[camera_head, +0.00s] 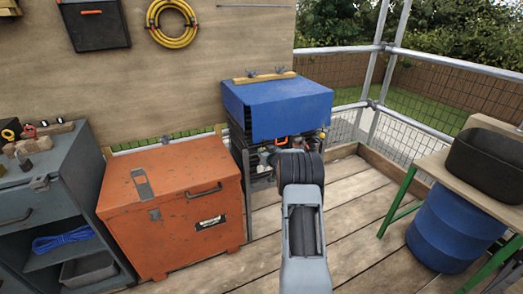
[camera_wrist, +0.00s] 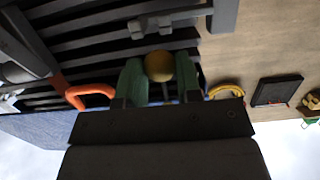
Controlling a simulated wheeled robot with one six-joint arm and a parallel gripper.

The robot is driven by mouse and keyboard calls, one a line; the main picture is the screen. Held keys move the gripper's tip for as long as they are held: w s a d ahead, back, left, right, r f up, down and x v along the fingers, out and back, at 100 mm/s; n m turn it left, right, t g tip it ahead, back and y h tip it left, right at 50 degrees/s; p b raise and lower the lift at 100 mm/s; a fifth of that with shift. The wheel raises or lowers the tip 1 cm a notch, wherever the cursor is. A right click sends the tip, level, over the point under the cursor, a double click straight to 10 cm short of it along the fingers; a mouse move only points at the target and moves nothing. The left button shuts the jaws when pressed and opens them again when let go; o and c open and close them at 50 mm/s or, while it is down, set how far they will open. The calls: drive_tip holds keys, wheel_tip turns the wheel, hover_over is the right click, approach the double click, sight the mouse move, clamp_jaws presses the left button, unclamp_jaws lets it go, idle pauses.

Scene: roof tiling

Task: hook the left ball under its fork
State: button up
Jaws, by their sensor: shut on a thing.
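The ochre ball (camera_wrist: 159,66) shows between the green fingers of my gripper (camera_wrist: 160,80) in the wrist view. The fingers are shut on it. A small pale grey two-pronged piece (camera_wrist: 150,26), which may be the fork, sits on a grey bar just above the ball in that picture, apart from it. The blue cover (camera_head: 278,103) lies over a rack in the head view. In that view my arm hides the fingers and ball, in front of the rack. I cannot tell any cord on the ball.
An orange chest (camera_head: 172,208) stands left of the rack. A grey cabinet (camera_head: 40,195) is at far left. At right are a blue barrel (camera_head: 448,228) and a bench with a black container (camera_head: 488,165). Dark slats (camera_wrist: 80,40) lie close to the fingers. Plank floor is clear right of my arm.

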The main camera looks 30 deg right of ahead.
drive_tip(key=shift+s+a+f, duration=0.1)
drive_tip(key=shift+s+f, duration=0.05)
drive_tip(key=shift+s, duration=0.65)
drive_tip(key=shift+s+a+f, duration=0.1)
drive_tip(key=shift+s, duration=0.65)
drive_tip(key=shift+f, duration=0.1)
wheel_tip(320, 180, down, 7)
drive_tip(key=b, duration=0.6)
drive_tip(key=shift+f, duration=0.15)
drive_tip(key=shift+s, duration=0.1)
idle(0.3)
drive_tip(key=shift+r+x, duration=0.15)
drive_tip(key=shift+x, duration=1.05)
drive_tip(key=shift+r+x, duration=0.15)
drive_tip(key=shift+x, duration=1)
